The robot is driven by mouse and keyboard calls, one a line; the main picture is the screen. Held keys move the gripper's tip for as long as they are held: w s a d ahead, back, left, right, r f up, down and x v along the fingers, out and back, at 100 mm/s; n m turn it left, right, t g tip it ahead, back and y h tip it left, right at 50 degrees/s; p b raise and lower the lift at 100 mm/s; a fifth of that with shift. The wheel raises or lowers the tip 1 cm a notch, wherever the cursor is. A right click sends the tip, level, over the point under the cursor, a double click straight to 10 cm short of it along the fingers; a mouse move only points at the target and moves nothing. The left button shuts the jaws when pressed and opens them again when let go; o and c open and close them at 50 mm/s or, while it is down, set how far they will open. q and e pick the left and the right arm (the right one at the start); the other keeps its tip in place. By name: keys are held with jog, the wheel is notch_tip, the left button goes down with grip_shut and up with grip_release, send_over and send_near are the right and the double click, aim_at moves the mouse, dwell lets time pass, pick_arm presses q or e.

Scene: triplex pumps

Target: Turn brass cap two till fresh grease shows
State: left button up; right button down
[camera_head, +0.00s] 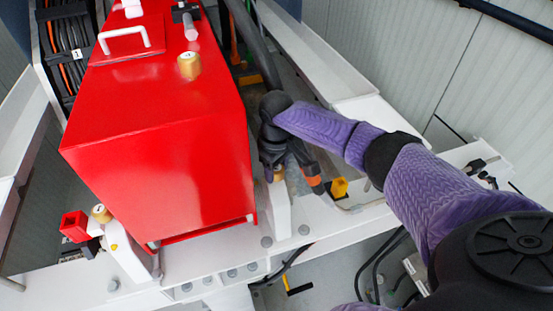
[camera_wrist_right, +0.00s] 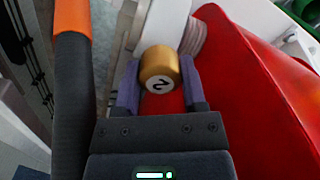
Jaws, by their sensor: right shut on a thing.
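The brass cap two (camera_wrist_right: 160,67) is a short gold cylinder with a white face that bears a tilted black "2". In the right wrist view it sits between the two purple-grey fingers of my right gripper (camera_wrist_right: 160,88), which is shut on it. A red surface (camera_wrist_right: 162,105) shows just below the cap between the fingers. I cannot make out any grease at the cap. In the head view my right gripper (camera_head: 275,165) points down beside the red housing (camera_head: 165,150) and mostly hides the cap. My left gripper is not in view.
Another brass cap (camera_head: 189,66) stands on top of the red housing, and one (camera_head: 101,213) sits by a red block (camera_head: 74,226) at lower left. A black hose with an orange sleeve (camera_wrist_right: 72,18) runs close to the left of my right gripper. White frame beams (camera_head: 330,60) lie at the right.

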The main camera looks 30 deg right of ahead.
jog(key=m+p, duration=0.3)
jog(key=shift+r, duration=0.25)
jog(key=m+p, duration=0.2)
jog(key=m, duration=0.1)
jog(key=shift+m, duration=0.3)
jog(key=m+p, duration=0.1)
jog(key=m, duration=0.1)
jog(key=shift+f+m, duration=0.15)
jog(key=shift+m, duration=0.15)
jog(key=shift+m+p, duration=0.3)
jog(key=shift+m, duration=1.5)
jog(key=shift+w, duration=0.1)
jog(key=shift+c, duration=0.7)
grip_release()
jog(key=shift+f, duration=0.1)
